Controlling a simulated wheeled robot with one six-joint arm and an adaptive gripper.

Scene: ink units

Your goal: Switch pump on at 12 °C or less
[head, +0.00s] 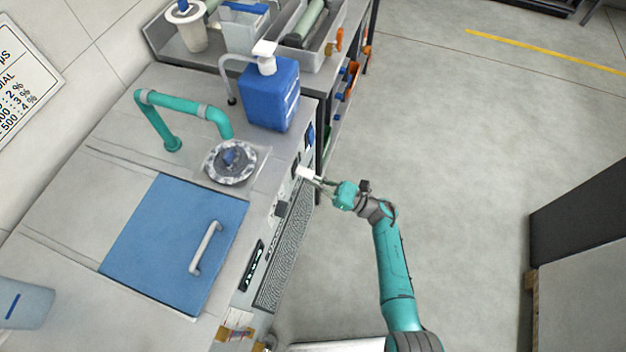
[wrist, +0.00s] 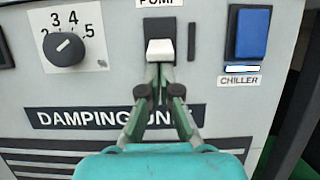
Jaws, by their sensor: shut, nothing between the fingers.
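The pump switch is a white paddle (wrist: 160,48) in a dark housing, under a partly cropped PUMP label, in the wrist view. It shows in the lower part of the housing and sticks out toward me. A white piece, likely this paddle (head: 306,172), shows at the fingertips in the head view. My gripper (wrist: 160,74) is shut and empty, its tips just below the paddle; I cannot tell whether they touch. It also shows at the front panel in the head view (head: 322,183). I cannot read a temperature in either view.
A blue CHILLER switch (wrist: 252,33) sits right of the pump switch, with a white bar below it. A black dial knob (wrist: 64,49) is on the left. A blue lid (head: 175,245) and a blue jug (head: 270,92) are on top.

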